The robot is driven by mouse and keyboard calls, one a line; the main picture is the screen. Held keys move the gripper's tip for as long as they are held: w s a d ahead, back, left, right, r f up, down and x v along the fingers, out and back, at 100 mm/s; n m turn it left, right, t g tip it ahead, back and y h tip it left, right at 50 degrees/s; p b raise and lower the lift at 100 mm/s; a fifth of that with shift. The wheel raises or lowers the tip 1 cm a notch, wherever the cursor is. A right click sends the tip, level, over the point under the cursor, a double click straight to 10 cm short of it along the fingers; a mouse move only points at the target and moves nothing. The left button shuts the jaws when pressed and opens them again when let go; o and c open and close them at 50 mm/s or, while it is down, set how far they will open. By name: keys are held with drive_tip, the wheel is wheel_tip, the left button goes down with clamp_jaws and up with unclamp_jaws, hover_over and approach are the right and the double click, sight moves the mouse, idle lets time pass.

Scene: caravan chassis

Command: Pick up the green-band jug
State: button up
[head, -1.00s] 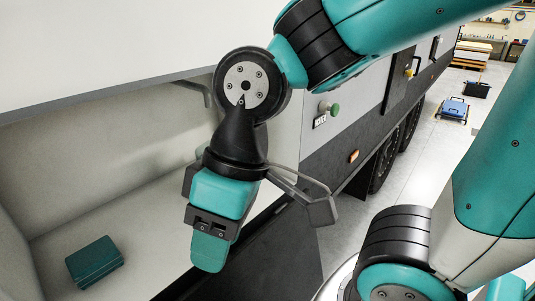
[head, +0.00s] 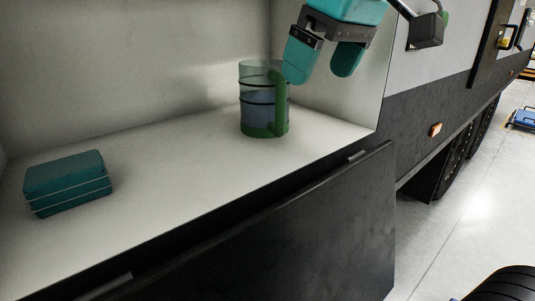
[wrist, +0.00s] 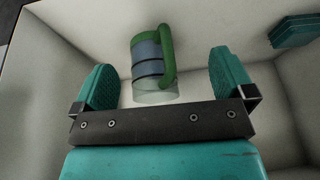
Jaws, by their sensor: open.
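The green-band jug (head: 257,108) stands upright on the pale floor of the open compartment, near its right end. It is clear, with bluish contents, dark bands, a green base and a green handle facing the front. My gripper (head: 318,68) is open and empty, above and to the right of the jug in the head view. In the wrist view the jug (wrist: 152,65) shows between and beyond the two teal fingers of my gripper (wrist: 162,80), with space on both sides. I see no contact.
A teal box (head: 68,183) lies on the compartment floor at the left; it also shows in the wrist view (wrist: 296,28). The compartment's right wall (head: 345,75) is close to the jug. A dark lowered flap (head: 300,235) hangs in front. The floor between box and jug is clear.

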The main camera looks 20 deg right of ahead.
sight(271, 71)
drive_tip(key=shift+m+h, duration=0.3)
drive_tip(key=shift+m, duration=0.1)
drive_tip(key=shift+w+a+f+b, duration=0.35)
drive_tip(key=shift+w+f+b, duration=0.35)
drive_tip(key=shift+w, duration=1.5)
drive_tip(key=shift+w+a+f+b, duration=0.4)
drive_tip(key=shift+w+b, duration=0.4)
drive_tip(key=shift+w, duration=1.35)
drive_tip(key=shift+w+a+f+b, duration=0.3)
drive_tip(key=shift+w+f+b, duration=0.4)
drive_tip(key=shift+w, duration=1.5)
drive_tip(key=shift+r, duration=0.1)
drive_tip(key=shift+t, duration=0.3)
drive_tip(key=c, duration=1.5)
drive_tip(key=shift+r, duration=0.1)
drive_tip(key=shift+r, duration=0.1)
